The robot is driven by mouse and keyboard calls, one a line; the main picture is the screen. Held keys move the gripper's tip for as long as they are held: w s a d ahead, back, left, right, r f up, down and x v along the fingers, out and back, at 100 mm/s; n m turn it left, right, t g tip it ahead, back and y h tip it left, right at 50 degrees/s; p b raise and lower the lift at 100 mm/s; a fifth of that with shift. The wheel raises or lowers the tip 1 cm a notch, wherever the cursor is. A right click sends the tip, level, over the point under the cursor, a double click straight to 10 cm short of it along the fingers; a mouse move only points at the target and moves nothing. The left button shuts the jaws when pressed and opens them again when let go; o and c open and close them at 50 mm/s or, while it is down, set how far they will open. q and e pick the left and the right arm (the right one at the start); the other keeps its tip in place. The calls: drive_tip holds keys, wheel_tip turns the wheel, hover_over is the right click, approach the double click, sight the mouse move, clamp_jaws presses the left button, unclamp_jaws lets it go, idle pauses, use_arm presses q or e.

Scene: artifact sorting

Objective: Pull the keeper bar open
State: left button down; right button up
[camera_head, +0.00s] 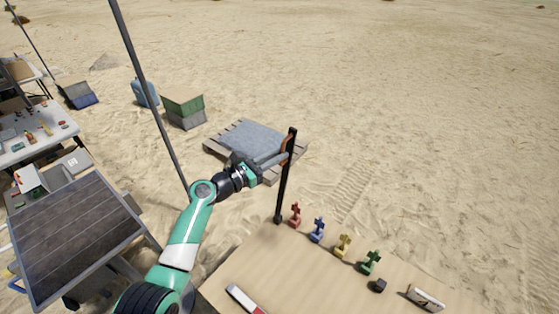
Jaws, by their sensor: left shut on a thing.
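The keeper bar seems to be the tall dark upright bar (284,190) at the far left corner of the tan table (300,285). A small brown-orange piece (288,144) sits near its top. My left gripper (279,162) reaches in from the left, at the upper part of the bar, and is shut on it. The fingertips are small and partly hidden against the bar, so the exact grip is hard to make out. My right gripper is not in view.
A red figure (295,215), a blue one (318,230), a yellow one (342,245) and a green one (370,262) stand along the table's far edge. A dark cube (379,286), a small framed card (426,298) and a red-white stick (245,299) lie nearer. A pallet (216,149) stands behind on sand.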

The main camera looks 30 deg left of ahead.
use_arm(q)
drive_tip(key=shift+f, duration=0.1)
drive_tip(key=c, duration=0.9)
unclamp_jaws()
drive_tip(key=p+v, duration=0.3)
drive_tip(key=v, duration=0.8)
drive_tip(key=shift+s+a, duration=0.1)
drive_tip(key=shift+s, duration=0.25)
